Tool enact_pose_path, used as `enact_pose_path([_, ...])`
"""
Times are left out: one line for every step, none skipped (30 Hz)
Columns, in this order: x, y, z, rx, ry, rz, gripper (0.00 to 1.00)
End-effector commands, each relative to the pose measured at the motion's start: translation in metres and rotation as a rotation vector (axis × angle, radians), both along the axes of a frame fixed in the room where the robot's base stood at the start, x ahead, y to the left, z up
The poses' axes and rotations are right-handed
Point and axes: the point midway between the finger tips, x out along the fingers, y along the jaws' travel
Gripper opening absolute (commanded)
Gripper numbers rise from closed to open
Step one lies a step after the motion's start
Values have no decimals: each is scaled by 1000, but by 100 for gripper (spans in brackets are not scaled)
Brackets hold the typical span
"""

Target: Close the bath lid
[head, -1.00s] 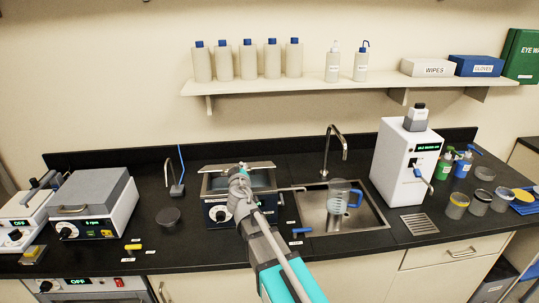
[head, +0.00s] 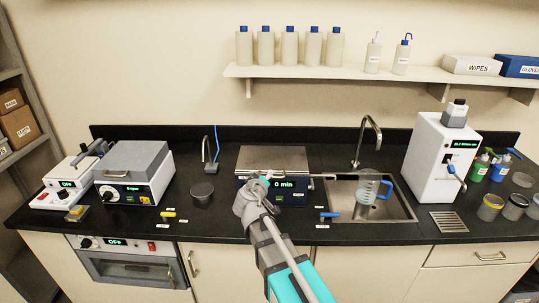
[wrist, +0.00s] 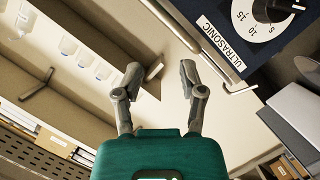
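The ultrasonic bath (head: 293,196) stands mid-counter, left of the sink, with "0 min" on its display. Its grey metal lid (head: 272,156) lies flat over the top, and no opening into the bath shows. My gripper (head: 264,180) is at the bath's front, just below the lid's front edge, and covers part of the front panel. In the wrist view my gripper (wrist: 158,78) has its two fingers apart with nothing between them. The bath's "ULTRASONIC" label and dial (wrist: 262,18) show at upper right there. The lid cannot be made out for certain in the wrist view.
The sink (head: 397,207) with a blue-handled jug (head: 369,188) is right of the bath. A dark pot (head: 202,191) and a grey-lidded device (head: 136,178) stand to the left. A shelf of bottles (head: 290,47) hangs above. A thin rod (head: 318,176) sticks out right of my gripper.

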Motion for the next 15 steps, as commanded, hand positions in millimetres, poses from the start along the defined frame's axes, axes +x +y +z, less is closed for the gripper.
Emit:
enact_pose_path([-7,7,0,-97,0,0,51])
enact_pose_path([-10,10,3,-159,0,-2,51])
enact_pose_path([-15,14,7,-241,-2,-7,51])
enact_pose_path([-19,17,9,-301,-4,-12,51])
enact_pose_path([-22,19,13,-359,-6,-17,51])
enact_pose_path([-27,23,17,-432,-9,-26,51])
enact_pose_path([-30,25,20,-483,-13,-34,51])
enact_pose_path([-34,28,23,-530,-17,-41,51])
enact_pose_path([-38,30,28,-587,-21,-52,51])
enact_pose_path([-40,32,31,-625,-24,-59,51])
enact_pose_path([-43,34,33,-658,-27,-66,51])
enact_pose_path([-46,36,36,-697,-30,-74,51])
enact_pose_path([-48,37,39,-721,-32,-81,51])
enact_pose_path([-49,38,40,-741,-34,-86,51])
enact_pose_path([-51,39,42,-760,-37,-91,51])
